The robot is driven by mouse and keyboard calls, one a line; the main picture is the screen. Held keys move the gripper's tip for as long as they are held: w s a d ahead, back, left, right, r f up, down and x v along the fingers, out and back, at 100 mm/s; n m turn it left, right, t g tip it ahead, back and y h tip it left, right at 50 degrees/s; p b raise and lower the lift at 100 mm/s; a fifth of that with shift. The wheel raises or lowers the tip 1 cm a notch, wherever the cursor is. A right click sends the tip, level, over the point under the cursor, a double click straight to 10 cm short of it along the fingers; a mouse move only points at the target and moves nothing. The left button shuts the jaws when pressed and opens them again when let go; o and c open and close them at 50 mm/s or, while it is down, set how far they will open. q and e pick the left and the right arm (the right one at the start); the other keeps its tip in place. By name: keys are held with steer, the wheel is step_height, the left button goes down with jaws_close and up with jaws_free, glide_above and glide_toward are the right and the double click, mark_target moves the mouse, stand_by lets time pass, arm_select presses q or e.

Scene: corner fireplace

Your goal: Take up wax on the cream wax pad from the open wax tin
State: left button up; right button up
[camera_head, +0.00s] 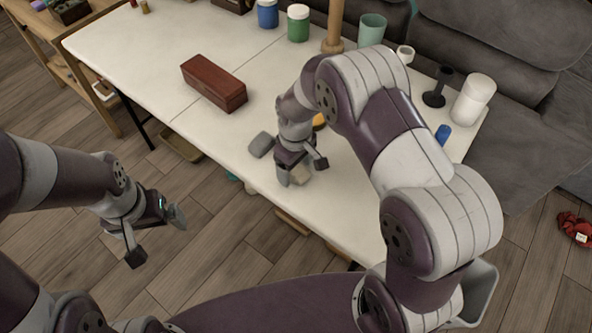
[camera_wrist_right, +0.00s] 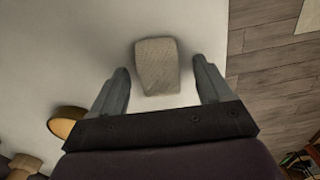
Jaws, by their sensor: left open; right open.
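The cream wax pad (camera_wrist_right: 157,66) is a pale beige block in the right wrist view. It also shows in the camera_head view (camera_head: 301,175), partly hidden by my right gripper. My right gripper (camera_head: 290,178) is open over the near part of the table. In its wrist view the pad appears between the fingers (camera_wrist_right: 162,84), with a gap on both sides. The open wax tin, round with orange-yellow wax, is at the lower left (camera_wrist_right: 66,126); in the camera_head view (camera_head: 319,121) it is mostly hidden behind my right arm. My left gripper (camera_head: 176,214) is open and empty, off the table's near edge.
The white table (camera_head: 150,62) holds a reddish-brown box (camera_head: 214,83), a blue jar (camera_head: 268,14), a green jar (camera_head: 298,23), a pale green cup (camera_head: 372,29) and a white cylinder (camera_head: 473,99). A small grey object (camera_head: 261,144) shows left of my right gripper. The table's left part is mostly clear.

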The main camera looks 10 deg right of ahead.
steer(key=shift+r, duration=0.1)
steer(key=c, duration=1.1)
steer(key=shift+r, duration=0.1)
steer(key=shift+r, duration=0.25)
steer(key=r, duration=0.4)
steer(key=shift+s+a, duration=0.2)
steer(key=s+a+r, duration=0.1)
steer(key=s+r, duration=0.1)
steer(key=s, duration=0.1)
steer(key=s+a+r, duration=0.2)
steer(key=s, duration=0.1)
steer(key=s+a+r, duration=0.2)
steer(key=s, duration=0.2)
steer(key=shift+r+p, duration=0.15)
steer(key=shift+p, duration=0.25)
